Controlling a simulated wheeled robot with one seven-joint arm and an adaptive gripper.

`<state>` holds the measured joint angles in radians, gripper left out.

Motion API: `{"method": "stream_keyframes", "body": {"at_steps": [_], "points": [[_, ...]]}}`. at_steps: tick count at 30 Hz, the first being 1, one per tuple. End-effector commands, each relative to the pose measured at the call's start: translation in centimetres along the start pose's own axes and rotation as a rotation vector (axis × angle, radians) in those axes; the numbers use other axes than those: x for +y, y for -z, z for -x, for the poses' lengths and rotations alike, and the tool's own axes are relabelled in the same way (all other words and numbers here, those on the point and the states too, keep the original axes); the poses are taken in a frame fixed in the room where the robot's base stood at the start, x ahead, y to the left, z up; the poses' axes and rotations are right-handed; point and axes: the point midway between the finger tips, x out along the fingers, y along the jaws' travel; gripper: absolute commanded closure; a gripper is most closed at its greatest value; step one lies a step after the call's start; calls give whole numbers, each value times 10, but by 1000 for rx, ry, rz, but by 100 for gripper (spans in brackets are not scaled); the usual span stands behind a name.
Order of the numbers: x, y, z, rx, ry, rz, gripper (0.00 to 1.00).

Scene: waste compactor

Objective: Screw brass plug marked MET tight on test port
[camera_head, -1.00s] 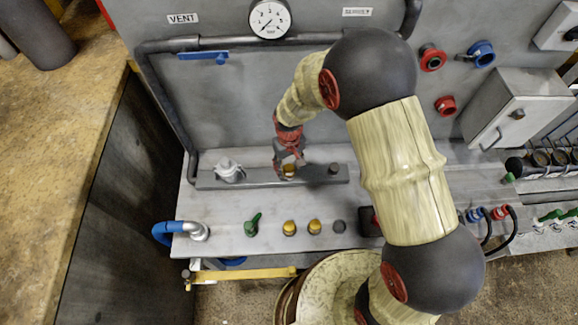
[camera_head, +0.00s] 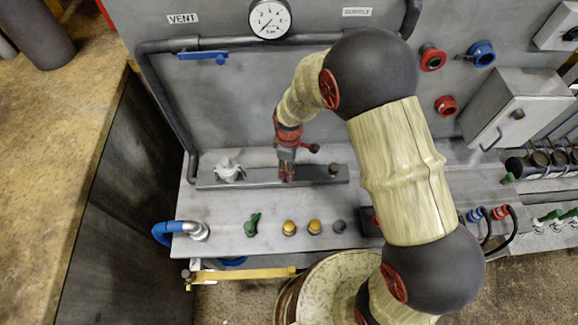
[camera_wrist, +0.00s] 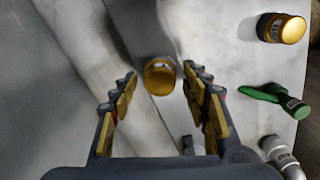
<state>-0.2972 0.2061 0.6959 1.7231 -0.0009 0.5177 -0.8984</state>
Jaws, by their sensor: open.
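A brass plug (camera_wrist: 160,77) sits on the grey bar (camera_head: 215,180) on the bench. In the wrist view it lies between my two fingers, with a gap on each side. In the head view my fingers largely cover the plug.
Two other brass plugs (camera_head: 289,228) (camera_head: 314,227) stand at the bench front, beside a green valve (camera_head: 252,224) and a grey cap (camera_head: 339,226). On the bar, a white fitting (camera_head: 229,170) stands left and a dark cap (camera_head: 334,169) right. A gauge (camera_head: 270,18) hangs on the panel behind.

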Motion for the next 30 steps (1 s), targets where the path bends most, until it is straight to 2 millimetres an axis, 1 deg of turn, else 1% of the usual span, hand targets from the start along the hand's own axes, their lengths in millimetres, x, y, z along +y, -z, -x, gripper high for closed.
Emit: {"method": "stream_keyframes", "body": {"at_steps": [3,11,18,21,29,30], "points": [[0,0,0,0,0,126,53],[0,0,0,0,0,260,53],[0,0,0,0,0,548,53],[0,0,0,0,-1,622,53],[0,0,0,-1,-1,649,53],[0,0,0,-1,-1,649,55]]}}
